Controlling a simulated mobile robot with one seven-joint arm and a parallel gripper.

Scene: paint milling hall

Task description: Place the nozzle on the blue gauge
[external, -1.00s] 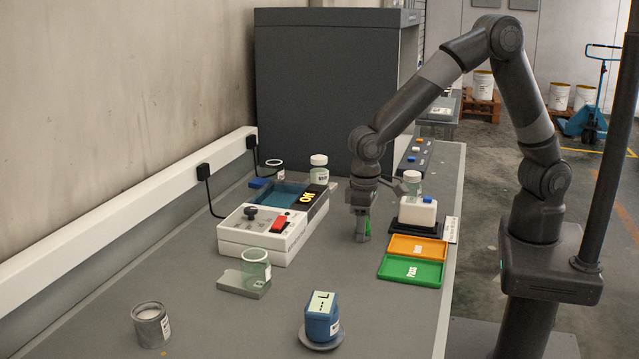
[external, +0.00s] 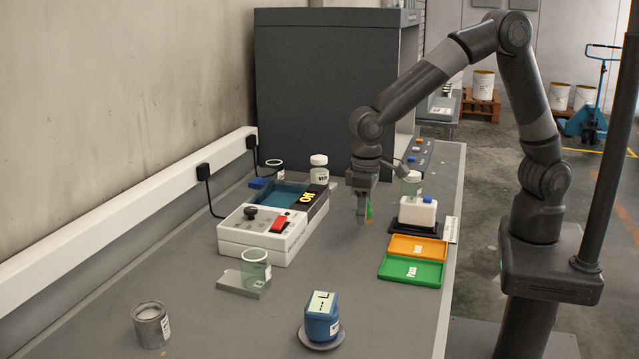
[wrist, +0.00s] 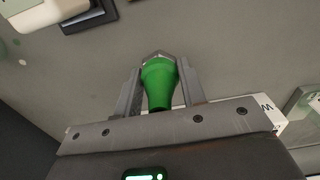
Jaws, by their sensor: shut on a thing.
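The nozzle (wrist: 158,84) is a green tapered piece with a grey metal end, seen in the wrist view between my two fingers. My gripper (external: 363,216) is shut on it and holds it above the bench; a bit of its green shows beside the fingers in the external view. The blue gauge (external: 320,326) is a blue block with a pale marked top, on a round grey base at the front of the bench. My gripper is behind it and to its right, well apart from it.
A control box with a red switch (external: 280,223) stands left of my gripper. Orange (external: 420,249) and green (external: 411,270) trays lie to its right. A glass beaker (external: 256,264) and a grey can (external: 150,325) stand nearer the front. The bench between gripper and gauge looks clear.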

